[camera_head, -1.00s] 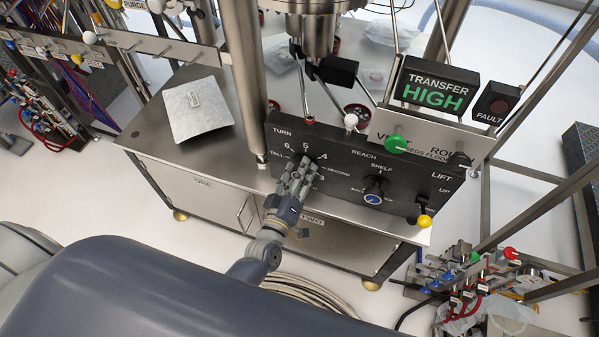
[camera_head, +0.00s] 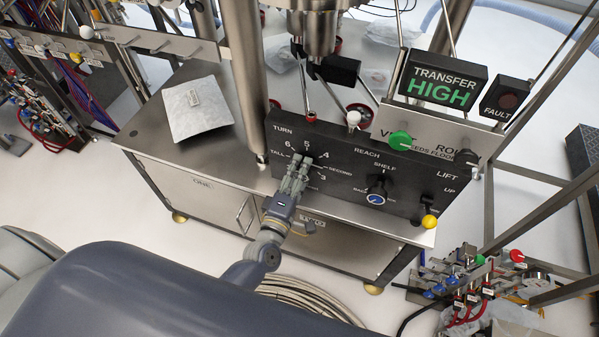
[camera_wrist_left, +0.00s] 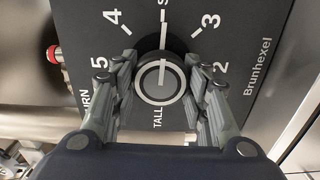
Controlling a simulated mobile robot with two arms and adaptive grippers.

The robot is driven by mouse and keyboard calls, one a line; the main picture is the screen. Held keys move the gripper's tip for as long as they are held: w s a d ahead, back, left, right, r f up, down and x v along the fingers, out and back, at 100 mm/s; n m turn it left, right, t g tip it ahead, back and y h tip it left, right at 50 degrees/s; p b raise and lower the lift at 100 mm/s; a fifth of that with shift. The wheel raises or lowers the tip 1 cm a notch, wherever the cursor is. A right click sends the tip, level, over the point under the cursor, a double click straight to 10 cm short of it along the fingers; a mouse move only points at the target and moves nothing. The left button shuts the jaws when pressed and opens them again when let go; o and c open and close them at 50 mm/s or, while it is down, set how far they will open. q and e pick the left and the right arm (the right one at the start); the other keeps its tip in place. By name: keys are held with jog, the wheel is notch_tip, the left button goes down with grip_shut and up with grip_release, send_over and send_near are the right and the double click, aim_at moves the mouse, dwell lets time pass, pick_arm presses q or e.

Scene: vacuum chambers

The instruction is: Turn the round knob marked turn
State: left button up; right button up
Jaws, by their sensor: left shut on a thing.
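The round turn knob is on the black panel (camera_head: 345,160), under the word TURN and ringed by numbers and the words TALL and SECOND. In the head view my left gripper (camera_head: 298,172) covers most of it. In the left wrist view the knob (camera_wrist_left: 160,80) is a dark disc with a light rim and a white pointer line. My left gripper (camera_wrist_left: 160,95) has one finger on each side of the knob and is shut on it. The pointer line runs along the TALL–SECOND direction. My right gripper is not in view.
The same panel carries a shelf knob (camera_head: 377,194) with a blue face and a yellow-tipped lift lever (camera_head: 429,222). A green knob (camera_head: 400,140) and a lit TRANSFER HIGH sign (camera_head: 440,88) stand above. A metal post (camera_head: 243,70) rises behind the panel's left end.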

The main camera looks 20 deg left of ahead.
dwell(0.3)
pick_arm(q)
jog(key=o, duration=1)
jog(key=s, duration=1.2)
jog(key=shift+a, duration=0.2)
